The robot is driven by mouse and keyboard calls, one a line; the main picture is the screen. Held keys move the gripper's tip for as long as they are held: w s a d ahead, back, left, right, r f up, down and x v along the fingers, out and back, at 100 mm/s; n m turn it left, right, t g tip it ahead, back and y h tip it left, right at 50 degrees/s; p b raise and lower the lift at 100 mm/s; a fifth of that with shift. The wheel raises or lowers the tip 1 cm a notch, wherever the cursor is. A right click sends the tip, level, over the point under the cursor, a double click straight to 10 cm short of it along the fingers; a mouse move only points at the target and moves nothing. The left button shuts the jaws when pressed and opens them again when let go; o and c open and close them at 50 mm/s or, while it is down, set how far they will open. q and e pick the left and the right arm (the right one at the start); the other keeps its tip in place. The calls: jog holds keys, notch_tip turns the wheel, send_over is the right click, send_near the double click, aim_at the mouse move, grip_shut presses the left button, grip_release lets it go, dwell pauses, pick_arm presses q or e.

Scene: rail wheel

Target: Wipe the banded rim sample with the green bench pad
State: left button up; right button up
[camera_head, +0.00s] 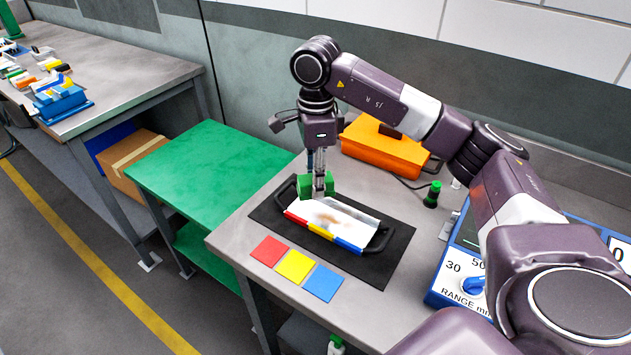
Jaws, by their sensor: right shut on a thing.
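The banded rim sample (334,219) is a light, curved piece with red, yellow and blue bands along its front edge. A brownish smear shows on its top face. It lies in a dark holder with handles on a black mat (382,268). My right gripper (319,188) points down at the sample's far left end and is shut on the green bench pad (304,187). The pad is at or just above the sample's surface; I cannot tell whether they touch. My left gripper is not in view.
Red (269,251), yellow (294,266) and blue (323,282) squares lie in front of the mat. An orange case (384,150), a green-capped bottle (432,195) and a blue range meter (462,262) stand behind and right. A green table (205,170) adjoins left, its top clear.

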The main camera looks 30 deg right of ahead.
jog(key=shift+r, duration=0.45)
jog(key=shift+r+p, duration=1.2)
jog(key=shift+r, duration=0.4)
jog(key=shift+f, duration=0.1)
